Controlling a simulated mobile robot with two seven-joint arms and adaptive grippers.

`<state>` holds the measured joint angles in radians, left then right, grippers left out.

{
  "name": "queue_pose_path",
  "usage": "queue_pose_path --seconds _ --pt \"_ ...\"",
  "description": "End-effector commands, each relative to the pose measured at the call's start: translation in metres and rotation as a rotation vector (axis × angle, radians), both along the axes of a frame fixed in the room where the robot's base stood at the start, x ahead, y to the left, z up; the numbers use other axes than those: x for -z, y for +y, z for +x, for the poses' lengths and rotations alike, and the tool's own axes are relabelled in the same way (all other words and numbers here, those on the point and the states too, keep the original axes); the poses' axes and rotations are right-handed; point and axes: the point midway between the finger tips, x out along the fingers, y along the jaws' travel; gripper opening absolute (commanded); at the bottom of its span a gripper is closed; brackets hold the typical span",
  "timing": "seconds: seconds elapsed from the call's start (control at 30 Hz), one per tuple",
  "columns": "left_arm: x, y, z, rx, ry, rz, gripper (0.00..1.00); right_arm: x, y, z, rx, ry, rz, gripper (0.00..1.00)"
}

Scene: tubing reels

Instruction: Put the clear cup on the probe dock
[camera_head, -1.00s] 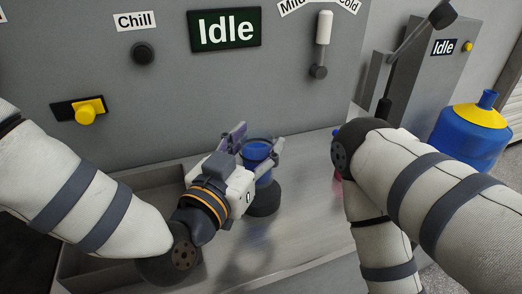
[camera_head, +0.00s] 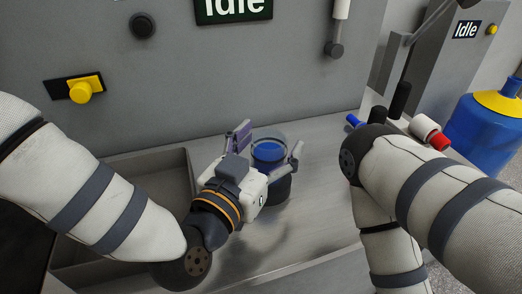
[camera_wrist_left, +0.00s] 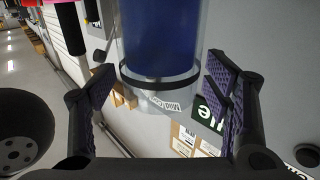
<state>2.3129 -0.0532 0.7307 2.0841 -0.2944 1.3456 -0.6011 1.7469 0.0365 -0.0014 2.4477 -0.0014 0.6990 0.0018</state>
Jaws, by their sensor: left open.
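The clear cup (camera_head: 268,138), with blue inside, stands upright between the fingers of my left gripper (camera_head: 268,143). In the left wrist view the cup (camera_wrist_left: 160,45) shows a dark ring around it. The left fingers (camera_wrist_left: 162,105) are spread on both sides, with visible gaps to the cup. A dark round base (camera_head: 279,188) shows below the cup, partly hidden by the gripper. It may be the probe dock; I cannot tell if the cup touches it. My right arm is at the right, but its gripper is out of sight.
The steel counter (camera_head: 325,150) is clear right of the cup. An open bin (camera_head: 165,165) lies left, behind my left arm. A grey panel with a yellow knob (camera_head: 80,92) rises behind. A white and red cylinder (camera_head: 428,130) and blue jug (camera_head: 480,130) are at right.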

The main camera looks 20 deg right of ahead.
Motion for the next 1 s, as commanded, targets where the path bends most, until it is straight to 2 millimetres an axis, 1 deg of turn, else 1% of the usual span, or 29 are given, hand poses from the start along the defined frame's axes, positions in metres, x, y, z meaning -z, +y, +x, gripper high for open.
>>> queue_pose_path --seconds 0.07,0.4,0.5,0.6,0.7,1.0 --pt "-0.002 0.006 -0.007 0.001 -0.002 0.001 0.71 -0.002 0.000 0.001 0.000 -0.005 0.000 0.00" --pt "-0.001 0.059 -0.063 0.001 0.001 0.001 0.71 -0.005 0.000 0.005 0.000 -0.017 0.000 0.00" --pt "-0.001 0.071 -0.076 0.001 0.001 0.001 0.71 -0.006 0.000 0.005 0.000 -0.018 0.000 0.00" --pt "-0.001 0.079 -0.084 0.000 0.000 0.000 0.71 -0.006 0.000 0.006 0.001 -0.019 0.000 0.00" --pt "-0.002 0.082 -0.088 0.000 -0.001 -0.001 0.71 -0.006 0.000 0.006 0.001 -0.019 0.000 0.00" --pt "-0.001 0.082 -0.088 0.000 -0.001 -0.001 0.71 -0.006 0.000 0.005 0.001 -0.018 0.000 0.00"
